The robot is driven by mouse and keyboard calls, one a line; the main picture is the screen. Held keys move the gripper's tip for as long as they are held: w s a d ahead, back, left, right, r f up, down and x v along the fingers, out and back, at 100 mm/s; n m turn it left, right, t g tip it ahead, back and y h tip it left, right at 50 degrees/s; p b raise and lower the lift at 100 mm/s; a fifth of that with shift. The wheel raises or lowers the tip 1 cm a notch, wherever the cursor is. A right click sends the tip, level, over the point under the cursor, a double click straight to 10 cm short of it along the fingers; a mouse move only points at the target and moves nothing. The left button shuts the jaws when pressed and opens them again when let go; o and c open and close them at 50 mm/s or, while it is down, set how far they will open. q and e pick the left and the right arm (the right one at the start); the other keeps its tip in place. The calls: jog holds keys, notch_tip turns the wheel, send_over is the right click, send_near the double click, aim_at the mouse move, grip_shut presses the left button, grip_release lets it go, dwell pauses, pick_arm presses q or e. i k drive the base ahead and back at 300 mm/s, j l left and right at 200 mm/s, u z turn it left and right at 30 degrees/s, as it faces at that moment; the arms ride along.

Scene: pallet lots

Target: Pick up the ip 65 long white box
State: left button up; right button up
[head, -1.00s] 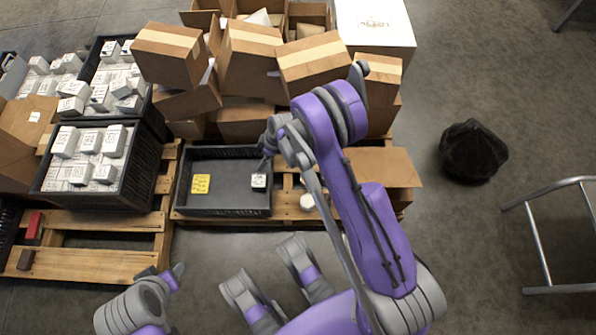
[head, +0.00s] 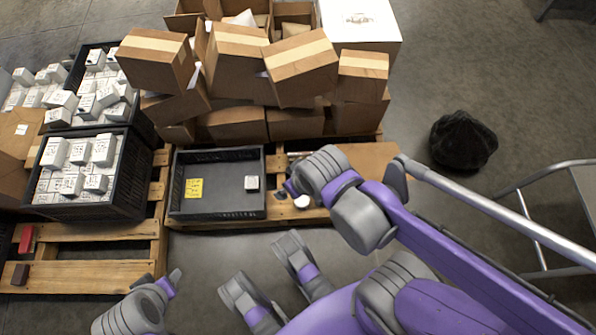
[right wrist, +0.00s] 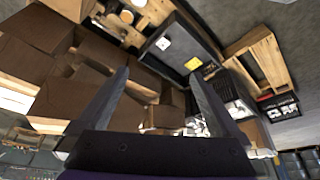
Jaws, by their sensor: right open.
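White boxes fill the black crate (head: 140,178) at the left, some of them long, such as an upright white box (head: 104,149). Labels are too small to read, so I cannot tell which one is ip 65. A small white box (head: 251,183) lies in the shallow black tray (head: 216,212) in the middle; it also shows in the right wrist view (right wrist: 163,43). My right gripper (right wrist: 160,74) is open and empty; in the head view it is right of the tray, above the pallet. My left gripper (head: 161,281) is low at the left, its jaw state unclear.
A yellow card (head: 193,189) lies in the tray. Cardboard boxes (head: 237,60) are piled behind it. A second crate (head: 75,65) of white boxes stands further back. A white round item (head: 302,201) is on the pallet. A black bag (head: 463,140) and metal frame (head: 530,228) stand right.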

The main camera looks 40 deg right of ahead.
aim_at(106, 145)
jog(key=i+j+u, duration=0.35)
jog(key=i+j, duration=0.35)
jog(key=j, duration=0.15)
